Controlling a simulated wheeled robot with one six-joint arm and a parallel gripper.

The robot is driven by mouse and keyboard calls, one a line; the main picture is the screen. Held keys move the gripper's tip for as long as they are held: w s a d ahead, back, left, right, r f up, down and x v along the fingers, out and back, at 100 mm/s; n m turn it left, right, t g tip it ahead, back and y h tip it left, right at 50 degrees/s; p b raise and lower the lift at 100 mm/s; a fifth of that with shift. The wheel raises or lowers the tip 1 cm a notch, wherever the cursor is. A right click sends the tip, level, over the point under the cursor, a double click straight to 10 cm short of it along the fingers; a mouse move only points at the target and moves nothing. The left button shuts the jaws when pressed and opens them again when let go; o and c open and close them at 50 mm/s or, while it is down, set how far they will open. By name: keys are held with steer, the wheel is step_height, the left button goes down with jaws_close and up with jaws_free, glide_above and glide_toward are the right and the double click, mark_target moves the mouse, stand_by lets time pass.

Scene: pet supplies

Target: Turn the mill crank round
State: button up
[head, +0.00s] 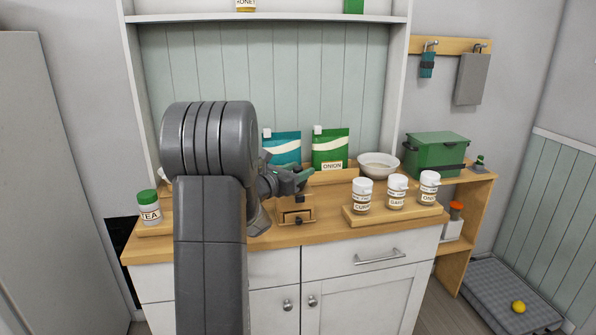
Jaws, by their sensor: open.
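The mill (297,215) is a small wooden box with a drawer front, standing on the wooden counter near its front edge. My gripper (301,180) is open just above the mill, in front of the pouches. My own arm rises in front of the counter and covers its left part. The crank cannot be made out clearly; the gripper hides the mill's top. I cannot tell whether the jaws are around the crank or touch it.
Right of the mill, several labelled jars (396,191) stand on a wooden tray (352,218). A bowl (379,161), a green pouch (330,148) and a teal pouch (284,148) stand behind. A tea jar (149,207) is at left, a green box (436,152) at right.

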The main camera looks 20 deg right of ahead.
jaws_close()
steer(key=shift+a, duration=0.15)
steer(key=shift+w+a+r+m+g+h+p, duration=0.1)
steer(key=shift+w+a+m+g+h+p, duration=0.1)
steer(key=shift+m+g+p, duration=0.3)
steer(key=shift+w+a+m+g+h+p, duration=0.1)
steer(key=shift+a+m+g+h, duration=0.15)
steer(key=shift+g, duration=0.45)
steer(key=shift+w+a+m+g+y+p, duration=0.2)
steer(key=shift+w+a+m+g+p, duration=0.25)
steer(key=shift+m+g+p, duration=1.15)
steer(key=shift+w+a+m+g+y+p, duration=0.15)
steer(key=shift+w+a+m+g+p, duration=0.55)
steer(key=shift+g, duration=1.65)
steer(key=shift+a+m+g+y+p, duration=0.25)
steer(key=shift+m+g+p, duration=0.55)
steer(key=shift+m+g, duration=0.95)
jaws_free()
